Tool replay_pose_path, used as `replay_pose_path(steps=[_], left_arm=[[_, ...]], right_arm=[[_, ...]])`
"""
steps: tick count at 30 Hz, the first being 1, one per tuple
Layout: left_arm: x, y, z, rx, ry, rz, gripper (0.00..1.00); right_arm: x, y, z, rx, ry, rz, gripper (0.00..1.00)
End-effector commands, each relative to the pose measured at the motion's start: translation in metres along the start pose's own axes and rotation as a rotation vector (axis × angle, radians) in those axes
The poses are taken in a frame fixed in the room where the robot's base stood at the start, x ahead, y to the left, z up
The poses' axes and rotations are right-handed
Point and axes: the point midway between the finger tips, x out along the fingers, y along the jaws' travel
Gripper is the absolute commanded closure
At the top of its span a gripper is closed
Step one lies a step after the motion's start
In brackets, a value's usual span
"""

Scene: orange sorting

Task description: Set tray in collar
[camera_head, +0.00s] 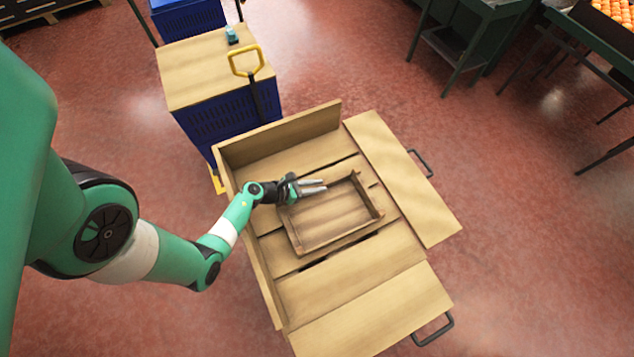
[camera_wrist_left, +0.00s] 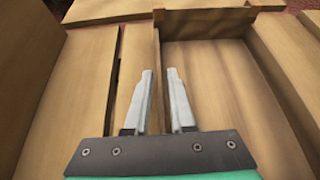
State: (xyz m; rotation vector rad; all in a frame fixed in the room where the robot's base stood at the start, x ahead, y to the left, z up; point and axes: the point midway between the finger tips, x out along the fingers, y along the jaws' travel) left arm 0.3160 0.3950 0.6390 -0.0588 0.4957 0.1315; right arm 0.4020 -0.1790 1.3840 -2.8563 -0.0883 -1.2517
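The tray (camera_head: 296,243) is a shallow wooden box with low walls. It lies turned slightly on the slatted boards inside the wooden collar (camera_head: 270,290), and its inside (camera_wrist_left: 210,85) shows at the right in the left wrist view. My left gripper (camera_head: 325,186) is at the tray's upper-left wall in the head view. In the left wrist view its two fingers (camera_wrist_left: 160,72) are apart, with the tray wall (camera_wrist_left: 158,45) lined up between them. Contact with the wall is not clear. My right gripper is not in view.
Flat wooden panels with dark handles (camera_head: 434,330) extend at the right and front of the collar. A blue crate (camera_head: 225,125) with a wooden top and a yellow-handled truck (camera_head: 245,62) stand behind. Dark metal tables (camera_head: 470,40) are at the back right. Red floor is clear at right.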

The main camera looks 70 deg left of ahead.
Motion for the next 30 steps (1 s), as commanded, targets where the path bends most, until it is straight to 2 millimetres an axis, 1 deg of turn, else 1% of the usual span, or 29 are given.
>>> replay_pose_path(steps=[1,2,3,11,14,16,17,20,24,27,30], left_arm=[[0.0,0.0,0.0,0.0,0.0,0.0,0.67],[0.0,0.0,0.0,0.0,0.0,0.0,0.61],[0.0,0.0,0.0,0.0,0.0,0.0,0.6],[-0.001,0.0,0.001,0.0,0.0,0.0,0.6],[-0.005,0.0,0.008,0.0,0.0,0.0,0.6],[-0.011,-0.001,0.017,0.0,0.001,0.001,0.6],[-0.017,0.0,0.014,-0.004,0.003,0.003,0.6],[-0.042,0.001,0.015,-0.007,0.002,0.007,0.6],[-0.079,0.001,0.015,-0.007,0.001,0.009,0.6],[-0.1,0.001,0.014,-0.005,0.001,0.007,0.6],[-0.114,0.001,0.013,-0.004,0.0,0.006,0.6]], right_arm=[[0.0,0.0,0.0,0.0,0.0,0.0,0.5],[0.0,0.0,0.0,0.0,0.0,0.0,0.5],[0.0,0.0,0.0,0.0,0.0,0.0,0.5],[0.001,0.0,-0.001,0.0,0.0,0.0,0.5],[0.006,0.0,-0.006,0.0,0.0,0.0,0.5],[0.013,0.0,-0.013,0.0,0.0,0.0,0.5],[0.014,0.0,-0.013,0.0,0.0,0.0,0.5],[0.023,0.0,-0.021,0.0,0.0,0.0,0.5],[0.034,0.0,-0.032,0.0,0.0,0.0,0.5],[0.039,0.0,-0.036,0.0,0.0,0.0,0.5],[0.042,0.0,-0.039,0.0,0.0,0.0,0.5]])
